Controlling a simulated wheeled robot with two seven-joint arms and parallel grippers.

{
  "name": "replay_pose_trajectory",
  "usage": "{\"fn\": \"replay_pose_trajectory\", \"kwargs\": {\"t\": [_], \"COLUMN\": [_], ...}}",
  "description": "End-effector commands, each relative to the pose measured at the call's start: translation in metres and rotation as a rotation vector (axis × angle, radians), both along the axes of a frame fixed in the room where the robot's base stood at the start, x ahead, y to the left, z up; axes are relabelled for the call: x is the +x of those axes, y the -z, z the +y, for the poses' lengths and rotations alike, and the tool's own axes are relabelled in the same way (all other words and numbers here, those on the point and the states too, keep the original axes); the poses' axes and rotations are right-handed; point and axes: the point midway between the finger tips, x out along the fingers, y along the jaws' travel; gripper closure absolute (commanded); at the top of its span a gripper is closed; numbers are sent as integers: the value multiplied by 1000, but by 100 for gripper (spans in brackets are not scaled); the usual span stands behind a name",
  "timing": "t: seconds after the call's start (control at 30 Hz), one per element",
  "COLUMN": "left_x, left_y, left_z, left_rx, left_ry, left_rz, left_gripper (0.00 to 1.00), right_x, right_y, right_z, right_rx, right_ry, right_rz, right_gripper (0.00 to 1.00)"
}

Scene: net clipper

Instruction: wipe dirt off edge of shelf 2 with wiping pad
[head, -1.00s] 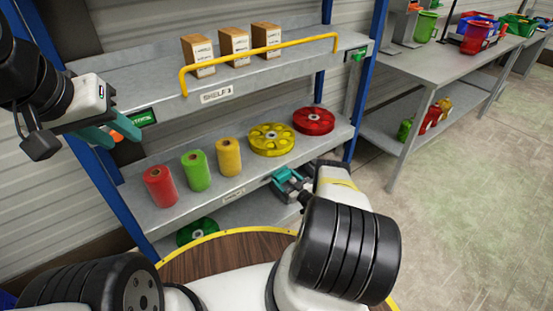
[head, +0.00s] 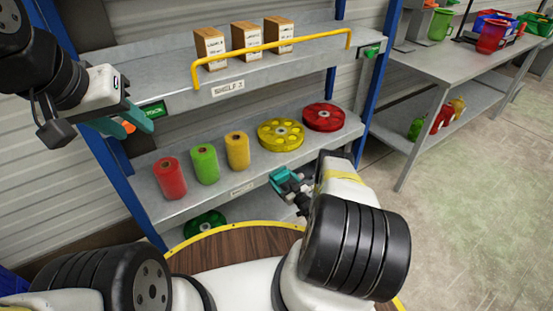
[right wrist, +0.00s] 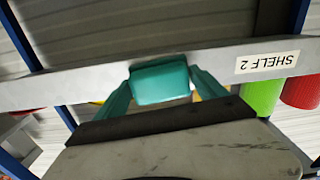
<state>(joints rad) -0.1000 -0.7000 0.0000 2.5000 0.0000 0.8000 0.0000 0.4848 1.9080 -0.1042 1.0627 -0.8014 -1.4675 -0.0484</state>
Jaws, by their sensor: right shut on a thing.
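Shelf 2 (head: 168,212) is the grey middle shelf, and its label shows in the right wrist view (right wrist: 267,62). My right gripper (head: 286,182) is shut on a teal wiping pad (right wrist: 160,81). The pad is at the front edge of shelf 2, to the right of the label in the head view. In the right wrist view it overlaps the edge (right wrist: 90,84), but I cannot tell whether it touches. I see no clear dirt on the visible edge. My left gripper (head: 130,124) is open and empty at the upper left, near the left post.
Red (head: 170,178), green (head: 205,164) and yellow (head: 238,151) rolls stand on shelf 2, with yellow (head: 281,135) and red (head: 324,117) discs. A yellow rail (head: 270,50) fronts the shelf above. A workbench (head: 440,70) stands right. The floor there is clear.

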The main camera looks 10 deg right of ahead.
Motion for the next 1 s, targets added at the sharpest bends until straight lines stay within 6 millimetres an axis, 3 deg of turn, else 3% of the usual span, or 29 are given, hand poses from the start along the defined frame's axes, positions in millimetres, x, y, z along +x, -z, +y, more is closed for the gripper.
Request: {"fn": "replay_pose_trajectory", "kwargs": {"t": [0.47, 0.8, 1.0], "left_x": [0, 0, 0], "left_y": [0, 0, 0], "left_z": [0, 0, 0], "left_rx": [0, 0, 0], "left_ry": [0, 0, 0], "left_rz": [0, 0, 0], "left_gripper": [64, 64, 64], "right_x": [-8, -15, -15], "right_y": [0, -1, -1], "right_z": [22, 48, 50], "right_rx": [1, 2, 1], "right_ry": [-2, -1, -2], "right_rz": [0, -2, -4], "right_gripper": [51, 51, 51]}}
